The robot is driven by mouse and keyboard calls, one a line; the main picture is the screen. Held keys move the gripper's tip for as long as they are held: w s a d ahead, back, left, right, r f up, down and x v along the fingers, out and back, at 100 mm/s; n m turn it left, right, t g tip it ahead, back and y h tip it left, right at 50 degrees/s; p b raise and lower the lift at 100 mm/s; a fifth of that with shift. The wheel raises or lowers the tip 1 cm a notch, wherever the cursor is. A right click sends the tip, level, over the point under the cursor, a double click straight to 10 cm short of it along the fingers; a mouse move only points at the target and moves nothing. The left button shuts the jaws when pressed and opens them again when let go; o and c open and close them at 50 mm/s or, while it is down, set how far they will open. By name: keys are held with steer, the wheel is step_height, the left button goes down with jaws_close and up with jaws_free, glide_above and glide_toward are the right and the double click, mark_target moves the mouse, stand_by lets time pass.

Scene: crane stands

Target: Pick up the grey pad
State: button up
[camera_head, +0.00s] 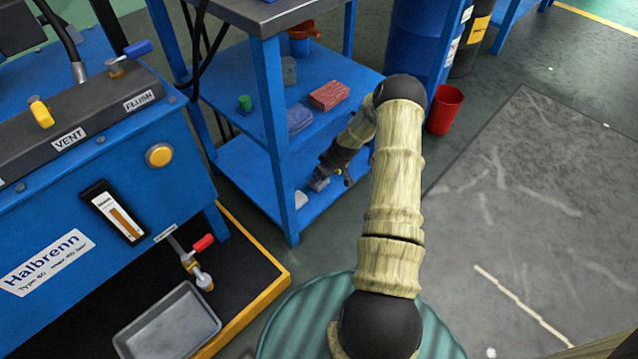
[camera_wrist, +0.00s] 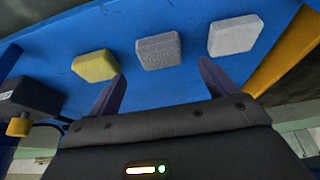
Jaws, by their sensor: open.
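The grey pad (camera_wrist: 158,50) is a small rounded block on the blue lower shelf (camera_wrist: 205,88), in the middle of a row of three pads in the wrist view. A yellow pad (camera_wrist: 95,66) lies to its left and a paler, whitish-grey pad (camera_wrist: 235,35) to its right, with gaps between them. My gripper (camera_wrist: 161,70) is open and empty, its two fingers pointing toward the grey pad, apparently short of it. In the head view my gripper (camera_head: 338,172) reaches in at the lower shelf. The grey pad (camera_head: 319,184) shows partly beside it; the yellow pad is not visible there.
The upper shelf (camera_head: 262,133) above my gripper carries a red block (camera_head: 329,95), a blue pad (camera_head: 299,118) and a green cylinder (camera_head: 245,103). A blue post (camera_head: 277,130) stands at the shelf's front corner. A dark box (camera_wrist: 28,97) is left of the pads.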

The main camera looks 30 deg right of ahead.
mark_target(320, 181)
steer(key=b+x, duration=0.2)
steer(key=x, duration=0.3)
steer(key=shift+f, duration=0.15)
steer(key=shift+c, duration=0.3)
steer(key=c, duration=1)
